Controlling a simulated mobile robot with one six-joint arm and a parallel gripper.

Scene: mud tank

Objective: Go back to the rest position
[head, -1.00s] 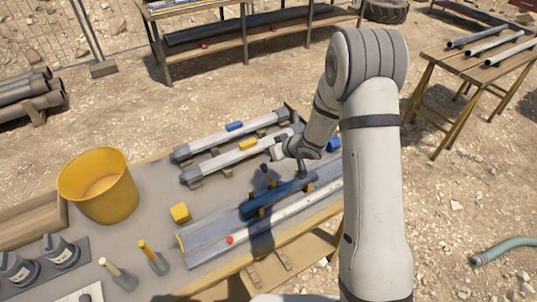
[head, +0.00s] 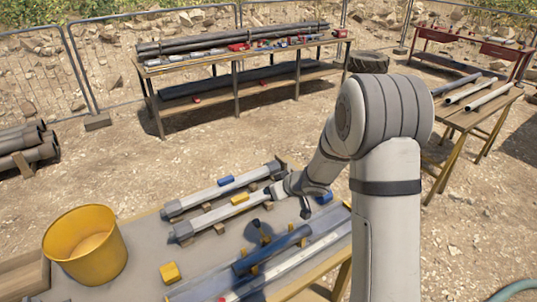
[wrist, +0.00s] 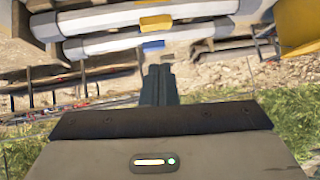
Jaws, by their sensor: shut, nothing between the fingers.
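My gripper (head: 305,212) is at the end of my bent arm, above the right part of the near table (head: 130,245). It points downward in the head view. In the wrist view its dark fingers (wrist: 158,85) are together with nothing between them. Two grey-white pipes with dark end fittings lie side by side on the table, one with a blue block (head: 226,181) and one with a yellow block (head: 240,199). Both pipes also show at the top of the wrist view. My gripper appears clear of them.
A yellow bucket (head: 62,262) stands at the left of the table. A loose yellow block (head: 170,272) and a long grey channel (head: 215,285) lie nearer. A long bench (head: 225,62) with pipes and a pipe-bearing table (head: 470,118) stand behind. Open dirt lies between.

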